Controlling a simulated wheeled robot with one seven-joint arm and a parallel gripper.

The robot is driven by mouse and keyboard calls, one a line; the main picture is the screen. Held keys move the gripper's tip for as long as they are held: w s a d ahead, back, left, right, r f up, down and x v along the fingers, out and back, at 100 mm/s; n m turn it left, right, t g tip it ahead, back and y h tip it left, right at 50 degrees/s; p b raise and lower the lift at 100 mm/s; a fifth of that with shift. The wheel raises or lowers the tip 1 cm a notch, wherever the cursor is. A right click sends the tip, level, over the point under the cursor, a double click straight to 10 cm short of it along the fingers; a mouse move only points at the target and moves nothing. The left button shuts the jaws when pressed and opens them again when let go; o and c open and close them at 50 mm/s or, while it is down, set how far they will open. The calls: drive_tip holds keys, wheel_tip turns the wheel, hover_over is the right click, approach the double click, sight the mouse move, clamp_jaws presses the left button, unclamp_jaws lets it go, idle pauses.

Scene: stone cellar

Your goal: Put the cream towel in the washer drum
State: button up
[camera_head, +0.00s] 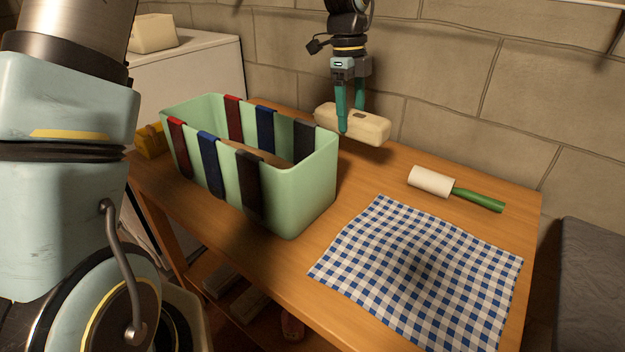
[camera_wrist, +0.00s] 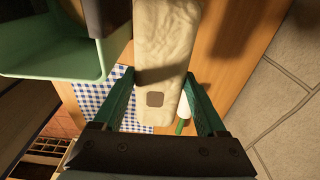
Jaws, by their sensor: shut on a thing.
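The cream towel (camera_head: 372,128) is a long folded block with a small brown patch, near the stone wall behind the table. My gripper (camera_head: 352,112) points down and is shut across the towel's middle. The towel appears slightly above the table, with a shadow below it. In the wrist view the towel (camera_wrist: 163,45) lies between the two teal fingers of my gripper (camera_wrist: 158,80). A white machine (camera_head: 190,68) stands at the back left, possibly the washer. Its front is mostly hidden and no drum opening shows.
A green bin (camera_head: 300,200) with coloured straps stands left of the towel on the wooden table (camera_head: 325,222). A blue checked cloth (camera_head: 420,270) and a lint roller (camera_head: 432,181) lie to the right. A cream block (camera_head: 153,33) sits on the white machine. The stone wall is close behind.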

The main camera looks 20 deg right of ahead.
drive_tip(key=p, duration=0.2)
hover_over(348, 183)
drive_tip(key=f, duration=1.3)
drive_tip(key=shift+w+a+f, duration=0.2)
drive_tip(key=shift+w+f, duration=0.1)
drive_tip(key=shift+f, duration=0.05)
drive_tip(key=shift+f, duration=0.2)
drive_tip(key=o, duration=1.3)
drive_tip(key=shift+r, duration=0.1)
drive_tip(key=shift+o, duration=0.2)
drive_tip(key=shift+r, duration=0.1)
